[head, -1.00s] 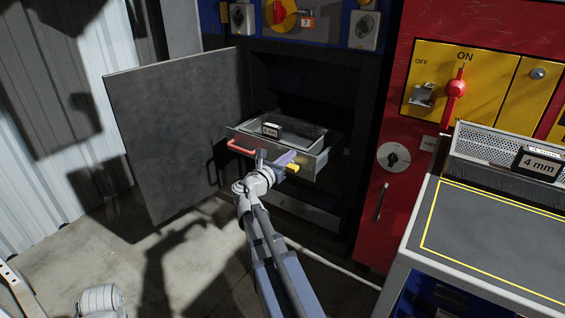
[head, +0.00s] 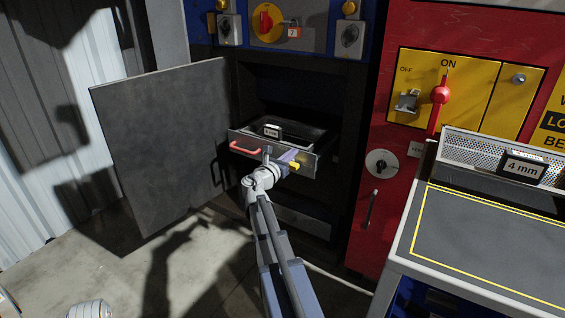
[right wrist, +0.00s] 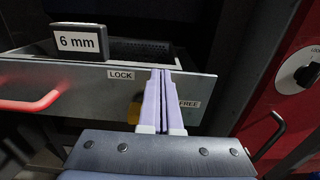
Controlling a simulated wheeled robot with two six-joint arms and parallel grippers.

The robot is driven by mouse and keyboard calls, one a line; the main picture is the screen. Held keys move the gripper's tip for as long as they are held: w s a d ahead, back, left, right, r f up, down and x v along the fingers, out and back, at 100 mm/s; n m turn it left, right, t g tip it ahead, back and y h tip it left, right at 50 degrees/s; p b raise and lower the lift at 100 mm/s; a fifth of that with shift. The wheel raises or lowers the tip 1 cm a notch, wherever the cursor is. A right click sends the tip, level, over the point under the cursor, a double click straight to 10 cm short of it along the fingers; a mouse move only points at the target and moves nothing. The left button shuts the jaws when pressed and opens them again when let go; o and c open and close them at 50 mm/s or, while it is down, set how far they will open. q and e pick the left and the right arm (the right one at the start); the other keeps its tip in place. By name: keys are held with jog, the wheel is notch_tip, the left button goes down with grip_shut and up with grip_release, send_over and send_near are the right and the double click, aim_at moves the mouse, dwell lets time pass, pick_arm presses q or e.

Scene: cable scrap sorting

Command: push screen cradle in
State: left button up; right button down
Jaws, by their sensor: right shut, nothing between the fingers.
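The screen cradle (head: 250,139) is a grey metal drawer with a perforated bed, standing partly out of the dark cabinet. A red handle (head: 244,149) is on the left of its front. A "6 mm" block (right wrist: 79,41) sits at its top edge. Its front (right wrist: 60,84) carries LOCK and FREE labels. A yellow part (head: 294,166) shows low at the front's right; in the right wrist view my fingers partly hide it. My right gripper (right wrist: 164,74) is shut and empty, its fingertips at the front between the labels. Contact looks likely.
An open grey door (head: 160,150) stands left of the cabinet. A red panel (head: 385,215) with a knob and handle is close on the right. A bench (head: 470,245) with a "4 mm" screen (head: 522,168) is further right. Bare floor lies front left.

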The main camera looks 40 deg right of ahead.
aim_at(299, 147)
jog(key=x, duration=1.9)
jog(key=shift+w+d+f, duration=0.1)
jog(key=shift+w+d, duration=0.1)
jog(key=shift+d, duration=0.1)
jog(key=shift+w+d, duration=0.1)
jog(key=shift+d, duration=0.2)
jog(key=shift+d, duration=0.15)
jog(key=v, duration=1.5)
